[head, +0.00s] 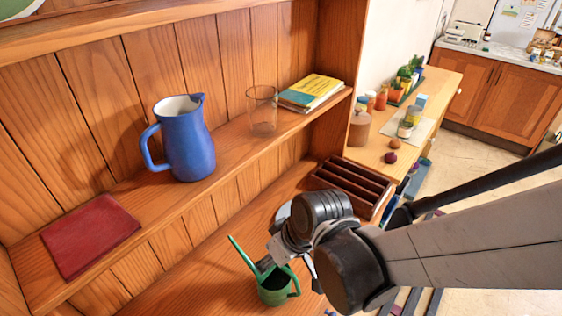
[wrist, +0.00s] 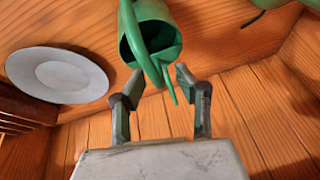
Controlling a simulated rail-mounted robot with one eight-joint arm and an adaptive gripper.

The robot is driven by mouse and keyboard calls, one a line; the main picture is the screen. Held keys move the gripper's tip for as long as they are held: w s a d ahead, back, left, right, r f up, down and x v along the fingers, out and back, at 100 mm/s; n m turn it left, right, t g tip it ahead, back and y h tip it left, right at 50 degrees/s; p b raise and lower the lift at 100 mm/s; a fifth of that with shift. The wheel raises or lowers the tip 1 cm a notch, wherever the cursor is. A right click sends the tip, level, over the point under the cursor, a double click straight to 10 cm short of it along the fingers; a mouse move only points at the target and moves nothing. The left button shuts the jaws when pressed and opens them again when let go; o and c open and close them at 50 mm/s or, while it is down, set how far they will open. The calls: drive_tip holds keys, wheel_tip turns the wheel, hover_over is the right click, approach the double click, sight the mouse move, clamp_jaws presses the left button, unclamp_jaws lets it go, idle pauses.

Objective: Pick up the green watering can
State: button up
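The green watering can (head: 274,292) stands on the lower wooden surface in the head view, partly hidden by my gripper. Its thin green spout rises to the upper left. In the wrist view the green can (wrist: 146,22) is at the top centre, with its dark opening towards me. A curved green strip and a pointed green part reach down towards the gap between my fingertips. My gripper (wrist: 158,77) is open, with one finger on each side of that gap. I cannot tell whether either finger touches the can. In the head view my gripper (head: 285,266) is at the can.
A white plate (wrist: 58,75) lies left of the can in the wrist view. A wooden slotted rack (head: 350,187) stands behind my wrist. The shelf above holds a blue jug (head: 188,142), a clear glass (head: 263,110), books (head: 312,92) and a red book (head: 90,234).

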clamp_jaws()
drive_tip(key=shift+r, duration=0.1)
idle(0.4)
